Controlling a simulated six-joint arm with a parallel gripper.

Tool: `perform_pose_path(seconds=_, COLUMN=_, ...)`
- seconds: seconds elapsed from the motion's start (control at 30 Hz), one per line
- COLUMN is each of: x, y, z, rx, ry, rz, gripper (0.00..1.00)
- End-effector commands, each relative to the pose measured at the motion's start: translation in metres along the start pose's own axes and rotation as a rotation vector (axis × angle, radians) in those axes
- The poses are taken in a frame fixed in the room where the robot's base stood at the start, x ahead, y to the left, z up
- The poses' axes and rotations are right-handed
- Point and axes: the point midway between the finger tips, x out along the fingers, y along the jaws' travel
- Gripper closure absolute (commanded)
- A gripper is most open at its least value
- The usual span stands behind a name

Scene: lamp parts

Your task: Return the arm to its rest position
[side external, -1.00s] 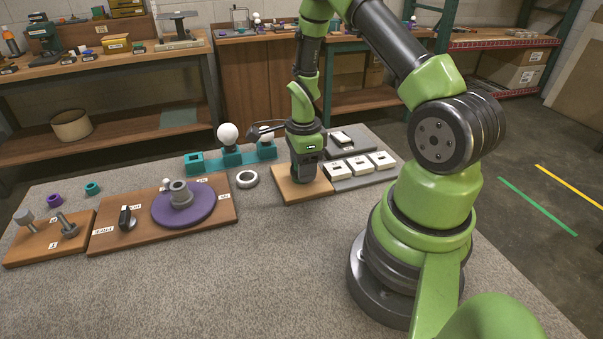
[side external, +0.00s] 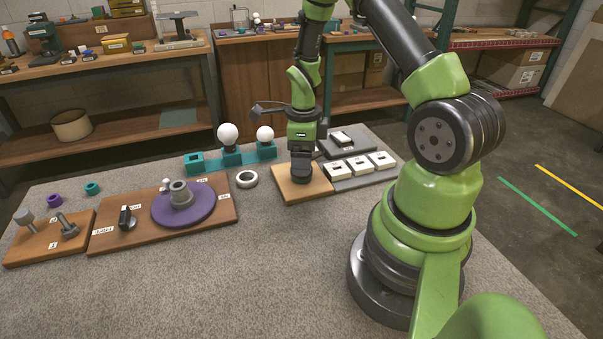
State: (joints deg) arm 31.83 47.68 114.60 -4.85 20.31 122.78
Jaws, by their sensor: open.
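My gripper (side external: 301,173) points down over the light wooden board (side external: 318,192) at the back middle of the table. Its jaws are open. A dark shape is under my green wrist; I cannot tell whether it is all gripper or partly a part standing on the board. The purple disc base (side external: 202,208) with a grey collar lies on the brown board (side external: 105,240) at the left, well apart from my gripper.
Two white bulbs (side external: 228,133) stand in a teal holder (side external: 200,168) behind left of my gripper. A white ring (side external: 246,179) lies to its left. White square parts (side external: 357,165) sit on a grey tray at its right. The front table is clear.

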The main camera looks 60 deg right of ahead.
Motion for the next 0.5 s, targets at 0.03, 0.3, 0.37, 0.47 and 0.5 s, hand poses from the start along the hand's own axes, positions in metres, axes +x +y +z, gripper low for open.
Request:
perform_pose_path(seconds=0.03, x=-0.012, y=-0.001, z=0.001, rx=-0.001, ry=-0.004, rz=-0.006, gripper=0.21)
perform_pose_path(seconds=0.3, x=-0.058, y=-0.001, z=0.001, rx=0.000, ry=-0.004, rz=-0.005, gripper=0.21)
perform_pose_path(seconds=0.37, x=-0.064, y=-0.001, z=0.000, rx=0.000, ry=-0.003, rz=-0.004, gripper=0.21)
perform_pose_path(seconds=0.47, x=-0.074, y=0.001, z=0.002, rx=-0.025, ry=-0.007, rz=-0.008, gripper=0.21)
perform_pose_path(seconds=0.5, x=-0.080, y=0.003, z=0.004, rx=-0.057, ry=-0.014, rz=-0.015, gripper=0.21)
